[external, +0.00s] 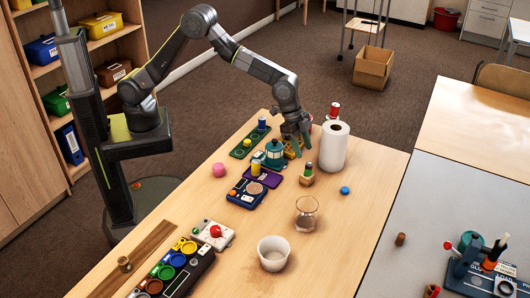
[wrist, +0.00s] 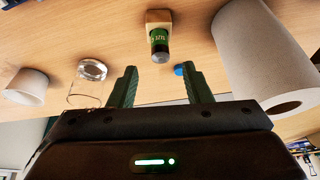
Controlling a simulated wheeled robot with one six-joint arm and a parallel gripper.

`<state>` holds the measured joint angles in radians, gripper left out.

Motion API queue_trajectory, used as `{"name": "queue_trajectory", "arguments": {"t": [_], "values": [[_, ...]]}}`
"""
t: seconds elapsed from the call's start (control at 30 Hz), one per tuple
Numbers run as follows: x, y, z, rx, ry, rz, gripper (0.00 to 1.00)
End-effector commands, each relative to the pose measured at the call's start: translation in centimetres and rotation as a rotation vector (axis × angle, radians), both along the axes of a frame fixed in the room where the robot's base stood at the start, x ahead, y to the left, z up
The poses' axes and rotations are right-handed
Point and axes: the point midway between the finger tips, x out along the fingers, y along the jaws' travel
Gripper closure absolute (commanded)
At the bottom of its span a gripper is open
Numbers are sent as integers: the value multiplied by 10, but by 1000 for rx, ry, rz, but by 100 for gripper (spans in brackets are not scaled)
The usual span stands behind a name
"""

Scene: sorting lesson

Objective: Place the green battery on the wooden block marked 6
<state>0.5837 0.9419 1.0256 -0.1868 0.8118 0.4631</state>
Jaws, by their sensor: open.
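A green battery (external: 308,168) stands upright on a small wooden block (external: 306,181), left of and in front of the paper roll. In the wrist view the battery (wrist: 159,42) and its block (wrist: 158,16) show upside down, ahead of my fingertips and roughly centred between them. No number is readable on the block. My gripper (external: 298,150) is open and points down behind the battery, apart from it. In the wrist view my gripper (wrist: 160,75) has nothing between its two green fingers.
A white paper roll (external: 334,147) stands close to the right of my gripper. A teal lantern-like object (external: 274,153) stands to its left. A glass (external: 306,213), a white bowl (external: 273,253) and a blue round piece (external: 345,190) are nearer the camera. The table's right front is clear.

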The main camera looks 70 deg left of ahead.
Motion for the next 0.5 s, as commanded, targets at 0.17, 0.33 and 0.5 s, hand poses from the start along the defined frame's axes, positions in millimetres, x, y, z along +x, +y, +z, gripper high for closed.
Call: {"name": "queue_trajectory", "arguments": {"t": [0.17, 0.33, 0.5], "values": [[-6, 9, 27, -1, -2, 0, 55], [-10, 13, 37, 1, 1, 0, 55], [-10, 13, 39, 1, 1, 0, 55]]}}
